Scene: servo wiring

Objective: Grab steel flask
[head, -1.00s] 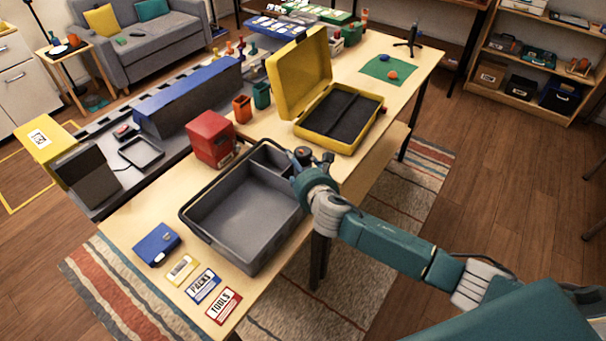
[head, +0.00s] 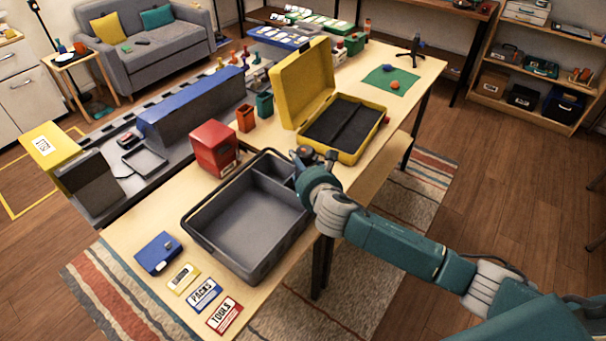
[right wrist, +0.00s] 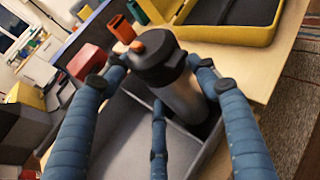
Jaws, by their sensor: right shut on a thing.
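The steel flask (right wrist: 184,98) has a grey metal body and a black lid with a small orange spot on top. In the right wrist view it stands between the blue fingers of my right gripper (right wrist: 160,92), which is shut on it. Its lower end reaches down into a small compartment of the grey tote and is partly hidden. In the head view my right gripper (head: 315,163) is at the tote's back right corner, and only the flask's dark lid (head: 303,152) shows. My left gripper is not in view.
The grey tote (head: 215,262) has an empty large compartment. A yellow open case (head: 372,144) lies behind the gripper, a red box (head: 213,147) at the tote's back left. A blue box (head: 158,253) and label cards (head: 203,294) lie in front of the tote.

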